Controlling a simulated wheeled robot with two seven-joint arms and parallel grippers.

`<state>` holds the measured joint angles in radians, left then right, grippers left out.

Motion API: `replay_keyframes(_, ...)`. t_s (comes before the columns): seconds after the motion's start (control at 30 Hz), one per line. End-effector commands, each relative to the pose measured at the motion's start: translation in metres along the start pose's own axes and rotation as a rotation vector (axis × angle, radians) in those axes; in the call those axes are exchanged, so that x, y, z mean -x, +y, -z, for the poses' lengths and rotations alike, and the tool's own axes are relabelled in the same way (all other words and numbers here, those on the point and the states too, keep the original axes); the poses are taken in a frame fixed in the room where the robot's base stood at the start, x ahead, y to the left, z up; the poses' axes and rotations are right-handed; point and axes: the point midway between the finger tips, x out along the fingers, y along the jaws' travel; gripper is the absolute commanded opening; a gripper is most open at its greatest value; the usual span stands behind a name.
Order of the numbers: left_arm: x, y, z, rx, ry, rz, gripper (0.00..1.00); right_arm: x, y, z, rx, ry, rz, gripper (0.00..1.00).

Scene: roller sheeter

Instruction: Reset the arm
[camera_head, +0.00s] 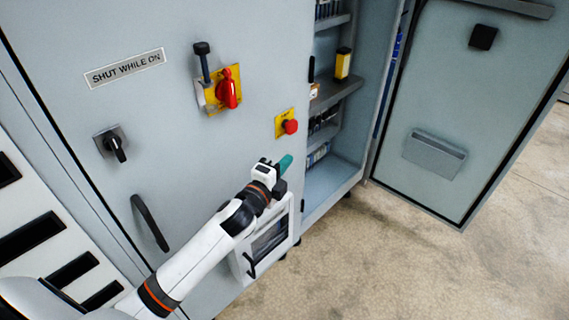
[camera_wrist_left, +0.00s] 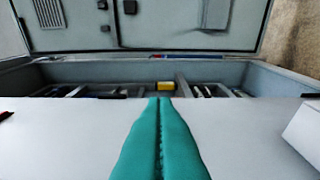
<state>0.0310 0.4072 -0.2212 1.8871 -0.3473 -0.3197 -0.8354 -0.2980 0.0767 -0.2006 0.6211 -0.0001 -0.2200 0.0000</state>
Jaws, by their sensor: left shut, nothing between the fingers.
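My left arm comes in from the lower left in the head view. Its gripper (camera_head: 286,163) has teal fingers and is in front of the grey cabinet (camera_head: 190,160), below the red push button (camera_head: 290,127). In the left wrist view the two teal fingers (camera_wrist_left: 160,105) lie side by side, shut, with nothing between them. They point toward the open cabinet compartment. My right gripper is not in view.
A red rotary switch (camera_head: 229,88), a black key-type handle (camera_head: 116,148) and a curved black handle (camera_head: 149,222) stick out of the cabinet front. A small windowed box (camera_head: 268,240) is below my gripper. The cabinet door (camera_head: 455,110) stands open at the right. Floor (camera_head: 400,270) is clear.

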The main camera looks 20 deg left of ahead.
Motion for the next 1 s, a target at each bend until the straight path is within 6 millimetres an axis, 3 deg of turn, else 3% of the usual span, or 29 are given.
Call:
replay_keyframes(0.33, 0.001, -0.002, -0.001, 0.013, 0.004, 0.008, 0.0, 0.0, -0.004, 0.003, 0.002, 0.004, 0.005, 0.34)
replay_keyframes(0.47, 0.02, -0.022, -0.003, 0.147, 0.056, 0.095, 0.0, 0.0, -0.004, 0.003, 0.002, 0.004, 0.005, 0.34)
replay_keyframes(0.57, 0.054, -0.052, -0.008, 0.362, 0.155, 0.239, 0.0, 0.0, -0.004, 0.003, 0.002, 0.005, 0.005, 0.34)
replay_keyframes(0.7, 0.123, -0.097, -0.021, 0.707, 0.355, 0.481, 0.0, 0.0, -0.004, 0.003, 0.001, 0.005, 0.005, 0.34)
replay_keyframes(0.8, 0.166, -0.116, -0.03, 0.878, 0.482, 0.612, 0.0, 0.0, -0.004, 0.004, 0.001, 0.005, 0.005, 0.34)
replay_keyframes(1.0, 0.234, -0.134, -0.047, 1.094, 0.687, 0.796, 0.0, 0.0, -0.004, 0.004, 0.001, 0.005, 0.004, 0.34)
